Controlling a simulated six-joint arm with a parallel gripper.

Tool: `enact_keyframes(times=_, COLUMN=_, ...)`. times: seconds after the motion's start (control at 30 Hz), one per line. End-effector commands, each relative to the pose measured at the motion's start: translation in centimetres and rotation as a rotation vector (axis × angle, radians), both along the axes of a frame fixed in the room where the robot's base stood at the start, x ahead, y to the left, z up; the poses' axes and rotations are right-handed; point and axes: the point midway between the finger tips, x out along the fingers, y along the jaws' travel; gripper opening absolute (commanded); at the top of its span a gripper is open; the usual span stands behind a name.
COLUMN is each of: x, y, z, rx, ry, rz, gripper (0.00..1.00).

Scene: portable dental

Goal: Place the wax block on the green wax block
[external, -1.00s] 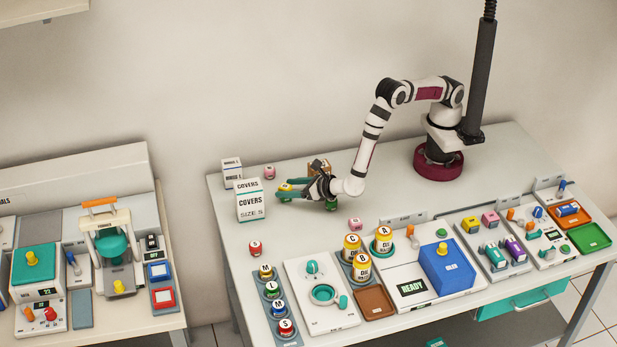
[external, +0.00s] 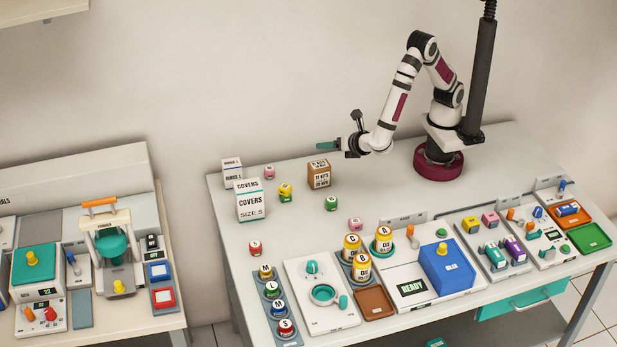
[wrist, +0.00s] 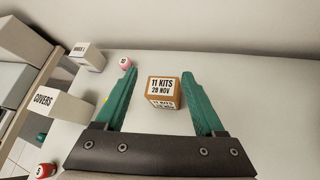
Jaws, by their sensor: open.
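A yellow wax block (external: 286,188) sits on top of a green wax block (external: 285,198), right of the covers box. Another green block (external: 331,203) stands alone to the right on the table. My gripper (external: 328,146) is open, empty and raised above the table, clear of the blocks. In the wrist view its teal fingers (wrist: 158,98) are spread apart. There, only a sliver of yellow (wrist: 106,99) shows beside the left finger; the green blocks are hidden.
A brown kits box (external: 319,174) stands behind the blocks, and the white covers box (external: 250,200) is to their left. Pink blocks (external: 269,172) (external: 355,224) and a red one (external: 255,248) stand nearby. Trays and devices fill the table's front and right.

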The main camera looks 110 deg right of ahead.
Motion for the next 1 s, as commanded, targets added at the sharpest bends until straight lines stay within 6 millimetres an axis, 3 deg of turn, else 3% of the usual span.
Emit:
enact_keyframes(times=0.03, x=-3.3, y=-2.9, z=2.5, rx=0.123, ry=-0.085, rz=-0.228, gripper=0.71)
enact_keyframes(times=0.13, x=-12.1, y=-5.7, z=5.4, rx=0.397, ry=-0.269, rz=-0.762, gripper=0.71)
enact_keyframes(times=0.2, x=-17.6, y=-5.1, z=6.4, rx=0.582, ry=-0.39, rz=-1.125, gripper=0.71)
enact_keyframes(times=0.3, x=-22.6, y=-2.1, z=7.1, rx=0.805, ry=-0.512, rz=-1.554, gripper=0.71)
enact_keyframes(times=0.33, x=-23.5, y=-1.2, z=7.3, rx=0.858, ry=-0.535, rz=-1.652, gripper=0.71)
enact_keyframes(times=0.4, x=-24.7, y=0.5, z=7.6, rx=0.952, ry=-0.569, rz=-1.824, gripper=0.71)
enact_keyframes(times=0.5, x=-25.3, y=1.9, z=7.8, rx=1.019, ry=-0.586, rz=-1.946, gripper=0.71)
enact_keyframes(times=1.0, x=-25.4, y=2.1, z=7.9, rx=1.028, ry=-0.584, rz=-1.959, gripper=0.71)
